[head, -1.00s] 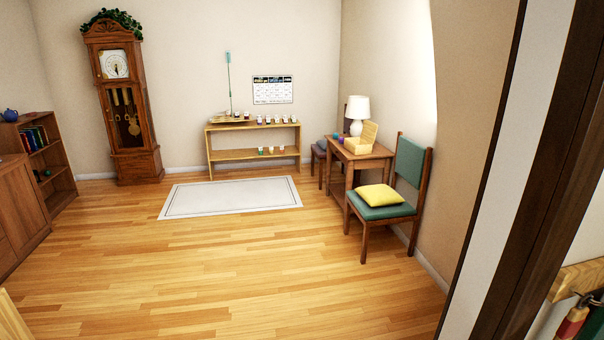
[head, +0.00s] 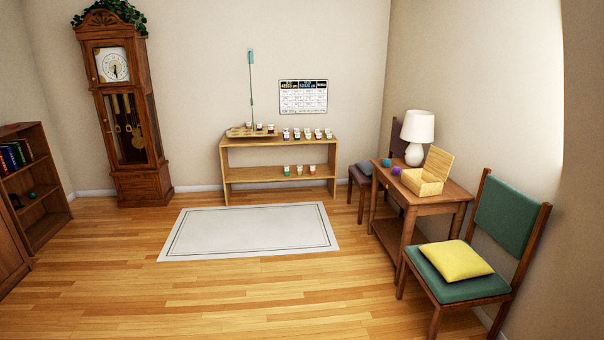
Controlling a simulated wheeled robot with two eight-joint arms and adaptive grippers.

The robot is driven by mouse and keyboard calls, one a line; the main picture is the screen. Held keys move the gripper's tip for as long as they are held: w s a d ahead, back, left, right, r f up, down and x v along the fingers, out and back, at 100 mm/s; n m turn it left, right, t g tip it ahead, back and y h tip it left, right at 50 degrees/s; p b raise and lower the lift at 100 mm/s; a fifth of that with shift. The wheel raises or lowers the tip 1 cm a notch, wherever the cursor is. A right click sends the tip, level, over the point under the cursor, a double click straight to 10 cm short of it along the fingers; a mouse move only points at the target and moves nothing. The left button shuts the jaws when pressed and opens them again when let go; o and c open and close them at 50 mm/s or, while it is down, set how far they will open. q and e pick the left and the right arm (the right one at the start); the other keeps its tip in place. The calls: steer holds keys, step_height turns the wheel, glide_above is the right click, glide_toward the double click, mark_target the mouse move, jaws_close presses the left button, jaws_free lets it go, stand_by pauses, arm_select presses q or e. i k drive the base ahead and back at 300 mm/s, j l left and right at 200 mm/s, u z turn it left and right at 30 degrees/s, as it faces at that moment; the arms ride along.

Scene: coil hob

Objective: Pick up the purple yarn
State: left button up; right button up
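A small purple ball of yarn (head: 396,171) sits on the small wooden side table (head: 436,200) at the right of the head view. Neither of my grippers shows in the head view, and the table is still some way off.
A green chair (head: 470,289) with a yellow cushion (head: 456,260) stands in front of the table. Another chair (head: 361,183) and a lamp (head: 416,135) are behind. A white rug (head: 250,232) and open wood floor (head: 200,295) lie left. A low shelf (head: 280,173) stands at the back wall.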

mark_target(395, 171)
steer(key=i+z, duration=0.1)
steer(key=i, duration=0.5)
steer(key=i+j, duration=0.1)
steer(key=i, duration=0.55)
steer(key=i+z, duration=0.15)
steer(key=i, duration=0.45)
steer(key=i+j+z, duration=0.1)
steer(key=i, duration=0.5)
steer(key=i+z, duration=0.3)
steer(key=i, duration=0.2)
steer(key=i+z, duration=0.25)
steer(key=i, duration=0.25)
steer(key=i+j+z, duration=0.3)
steer(key=i, duration=0.2)
steer(key=i+j+z, duration=0.25)
steer(key=i, duration=0.2)
steer(key=i+j+z, duration=0.3)
steer(key=i+j, duration=0.1)
steer(key=i, duration=0.05)
